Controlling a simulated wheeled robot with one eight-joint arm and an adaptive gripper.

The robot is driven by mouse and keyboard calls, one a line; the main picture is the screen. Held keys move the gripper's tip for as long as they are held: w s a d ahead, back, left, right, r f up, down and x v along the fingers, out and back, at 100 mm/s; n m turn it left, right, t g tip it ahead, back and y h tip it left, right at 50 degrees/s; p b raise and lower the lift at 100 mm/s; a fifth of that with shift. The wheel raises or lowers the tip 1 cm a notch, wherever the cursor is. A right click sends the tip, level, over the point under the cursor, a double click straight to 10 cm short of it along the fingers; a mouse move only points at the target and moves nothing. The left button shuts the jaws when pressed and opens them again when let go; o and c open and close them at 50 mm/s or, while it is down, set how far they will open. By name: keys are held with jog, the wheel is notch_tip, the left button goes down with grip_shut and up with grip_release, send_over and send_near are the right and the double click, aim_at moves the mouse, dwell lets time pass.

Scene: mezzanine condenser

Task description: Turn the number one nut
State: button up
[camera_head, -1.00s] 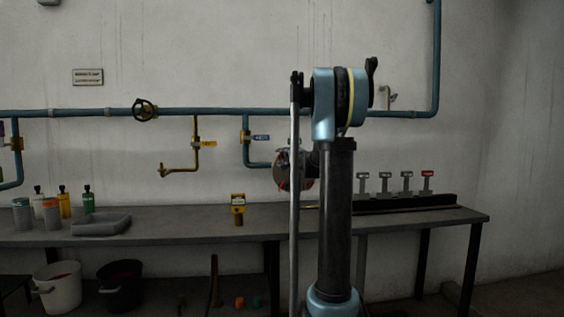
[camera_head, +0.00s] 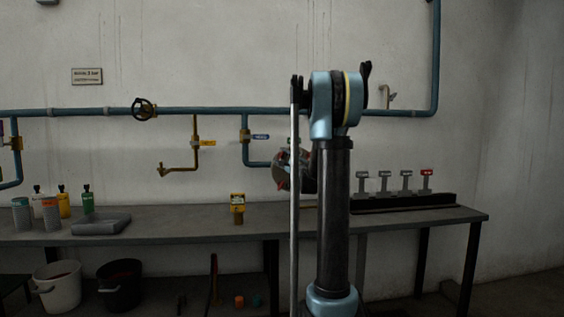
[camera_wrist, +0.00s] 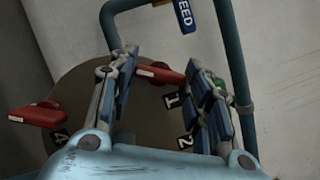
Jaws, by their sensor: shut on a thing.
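In the wrist view, a round brown plate (camera_wrist: 75,92) carries red-winged nuts and black tags. The tags read 1 (camera_wrist: 171,101), 2 (camera_wrist: 186,142) and A (camera_wrist: 61,136). The number one nut (camera_wrist: 160,72) has a red wing reaching between my fingers, near tag 1. Another red wing (camera_wrist: 40,114) sticks out at the left by tag A. A bit of green shows behind the right finger. In the head view, my arm hides most of the plate and gripper.
A blue pipe (camera_head: 70,113) with a black handwheel (camera_head: 143,108) runs along the wall. Buckets (camera_head: 57,287) stand below.

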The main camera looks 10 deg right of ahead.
dwell(0.4)
jog(key=o, duration=1.1)
jog(key=shift+c, duration=0.2)
jog(key=v, duration=1.1)
jog(key=shift+s+f, duration=0.25)
jog(key=shift+s, duration=0.15)
